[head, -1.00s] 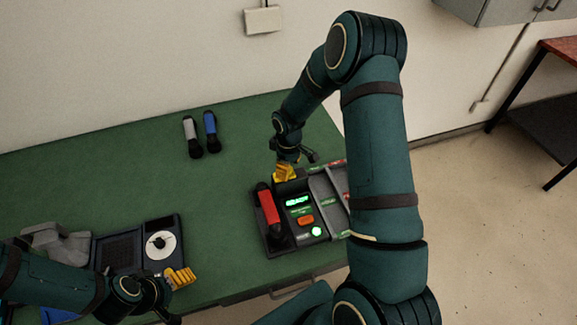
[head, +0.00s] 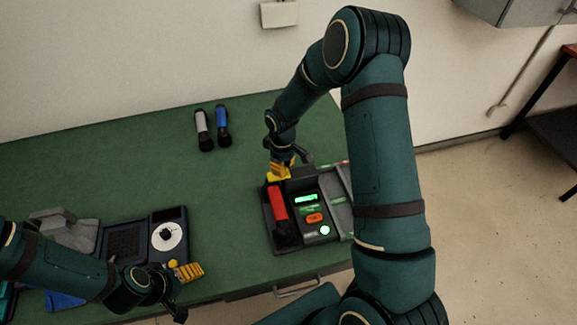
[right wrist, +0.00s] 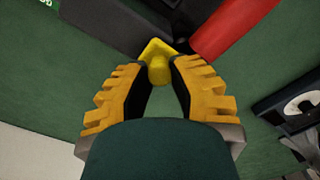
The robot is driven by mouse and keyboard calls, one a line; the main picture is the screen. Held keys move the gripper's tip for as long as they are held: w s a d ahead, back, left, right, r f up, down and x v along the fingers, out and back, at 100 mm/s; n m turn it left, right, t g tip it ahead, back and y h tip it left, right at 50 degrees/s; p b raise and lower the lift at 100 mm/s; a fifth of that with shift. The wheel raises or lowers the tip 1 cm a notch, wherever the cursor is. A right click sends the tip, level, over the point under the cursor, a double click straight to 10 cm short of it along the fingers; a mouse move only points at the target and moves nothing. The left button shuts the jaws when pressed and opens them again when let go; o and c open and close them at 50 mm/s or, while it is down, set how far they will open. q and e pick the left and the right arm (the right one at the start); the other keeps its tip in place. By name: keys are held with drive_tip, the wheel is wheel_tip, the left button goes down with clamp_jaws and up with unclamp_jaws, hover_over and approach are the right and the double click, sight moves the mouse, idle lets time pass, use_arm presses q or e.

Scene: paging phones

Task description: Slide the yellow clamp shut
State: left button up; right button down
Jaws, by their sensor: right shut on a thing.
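The yellow clamp (head: 277,176) is at the back left edge of the dark paging phone base (head: 272,238), behind the red handset (head: 278,203). My right gripper (head: 280,168) is shut on the clamp from above. In the right wrist view the clamp (right wrist: 158,50) shows between the two fingertips (right wrist: 158,72), with the red handset (right wrist: 222,28) close by. My left gripper (head: 188,272) is at the lower left, in front of a phone with a white dial; its finger gap is not clear.
The dial phone (head: 128,245) stands at the table's left. A grey and a blue handset (head: 222,120) lie at the back. The green table (head: 110,175) is clear between them. Green displays and an orange button (head: 314,218) are on the base.

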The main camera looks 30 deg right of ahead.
drive_tip(key=shift+w+a, duration=0.1)
drive_tip(key=shift+a, duration=0.15)
drive_tip(key=c, duration=1)
unclamp_jaws()
use_arm(q)
drive_tip(key=shift+a, duration=0.2)
use_arm(e)
drive_tip(key=shift+o, duration=1.2)
drive_tip(key=shift+a, duration=0.15)
use_arm(q)
drive_tip(key=shift+d, duration=0.1)
use_arm(e)
drive_tip(key=shift+r, duration=0.15)
wheel_tip(320, 180, up, 12)
drive_tip(key=shift+f, duration=0.2)
